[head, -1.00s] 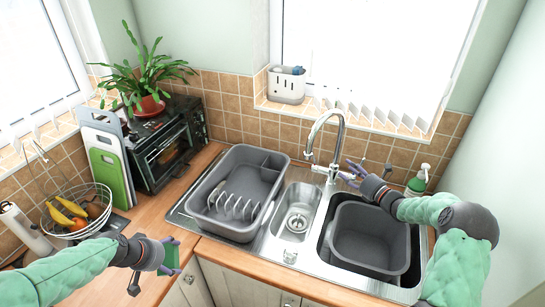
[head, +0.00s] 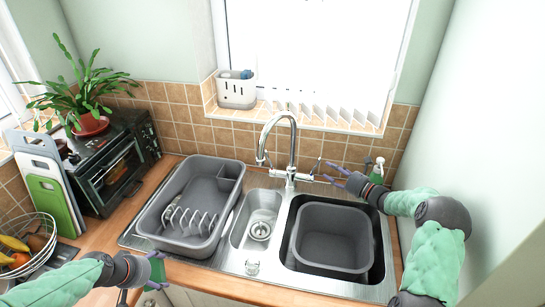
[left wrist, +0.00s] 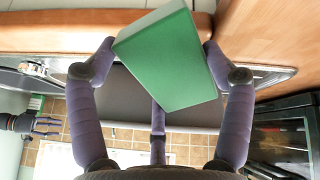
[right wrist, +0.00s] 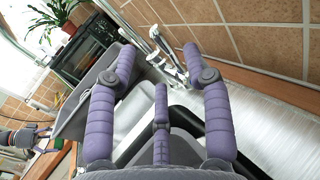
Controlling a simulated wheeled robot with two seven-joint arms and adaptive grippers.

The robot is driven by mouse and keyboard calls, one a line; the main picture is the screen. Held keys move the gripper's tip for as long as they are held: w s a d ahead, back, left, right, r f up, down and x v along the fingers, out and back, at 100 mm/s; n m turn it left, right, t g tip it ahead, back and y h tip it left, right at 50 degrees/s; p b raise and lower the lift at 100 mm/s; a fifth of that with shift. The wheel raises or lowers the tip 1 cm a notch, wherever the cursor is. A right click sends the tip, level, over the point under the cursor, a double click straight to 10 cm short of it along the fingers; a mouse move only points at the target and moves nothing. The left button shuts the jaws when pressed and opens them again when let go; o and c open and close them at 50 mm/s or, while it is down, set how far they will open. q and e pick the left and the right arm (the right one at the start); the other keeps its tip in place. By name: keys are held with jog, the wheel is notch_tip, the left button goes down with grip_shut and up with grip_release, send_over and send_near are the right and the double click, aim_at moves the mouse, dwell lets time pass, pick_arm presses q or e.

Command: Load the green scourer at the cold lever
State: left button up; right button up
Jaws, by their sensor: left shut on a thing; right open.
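My left gripper (head: 143,270) is shut on the green scourer (head: 156,271), a block held in front of the worktop edge near the drainer. The scourer (left wrist: 165,60) fills the upper middle of the left wrist view, between the fingers. The chrome tap (head: 291,160) stands behind the sink, with a lever (head: 316,167) on its right side, beside my right gripper. My right gripper (head: 335,175) is open and empty, just right of that lever; no contact is clear. In the right wrist view the tap (right wrist: 168,58) shows beyond the open fingers.
A grey dish drainer (head: 205,165) stands left of the small basin (head: 260,228). A grey washing-up bowl (head: 333,238) sits in the large basin. A soap bottle (head: 377,170) stands behind my right arm. A toaster oven (head: 115,170) and fruit basket (head: 35,262) are left.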

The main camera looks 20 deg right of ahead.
aim_at(319, 162)
pick_arm(q)
jog(key=shift+d+r, duration=0.1)
jog(key=shift+r, duration=0.2)
notch_tip(319, 162, up, 2)
jog(key=p, duration=0.3)
jog(key=shift+r, duration=0.25)
pick_arm(e)
jog(key=x, duration=0.6)
jog(key=shift+a, duration=0.1)
pick_arm(q)
jog(key=shift+r, duration=0.15)
pick_arm(e)
jog(key=shift+w+a, duration=0.3)
jog(key=shift+w, duration=0.3)
grip_shut()
